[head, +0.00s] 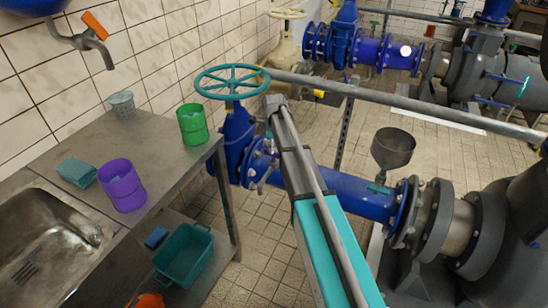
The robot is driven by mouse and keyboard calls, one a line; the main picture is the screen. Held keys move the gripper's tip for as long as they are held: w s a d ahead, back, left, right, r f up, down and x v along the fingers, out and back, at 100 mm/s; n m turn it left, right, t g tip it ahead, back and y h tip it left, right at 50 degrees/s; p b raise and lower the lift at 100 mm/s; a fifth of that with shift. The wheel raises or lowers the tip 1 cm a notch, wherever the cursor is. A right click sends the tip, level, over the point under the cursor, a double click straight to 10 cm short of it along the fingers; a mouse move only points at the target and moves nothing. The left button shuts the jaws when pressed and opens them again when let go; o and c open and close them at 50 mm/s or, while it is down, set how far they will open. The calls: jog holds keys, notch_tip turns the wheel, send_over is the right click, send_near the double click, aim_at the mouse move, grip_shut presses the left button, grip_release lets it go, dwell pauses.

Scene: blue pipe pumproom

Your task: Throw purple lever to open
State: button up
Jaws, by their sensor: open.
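A teal handwheel (232,82) tops the blue valve (238,132) just left of the arm. A small teal handle (378,188) sits on the pipe below a grey funnel (393,148).
The metal counter (165,140) with sink (40,240), green cup (192,124) and teal sponge (77,172) stands left. An orange-handled tap (82,41) is above. A grey rail (430,115) crosses behind the arm. Tiled floor (265,235) shows between counter and pipe.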

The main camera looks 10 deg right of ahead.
aim_at(274, 156)
jog(key=shift+f+b, duration=1.4)
jog(key=shift+f, duration=0.3)
grip_shut()
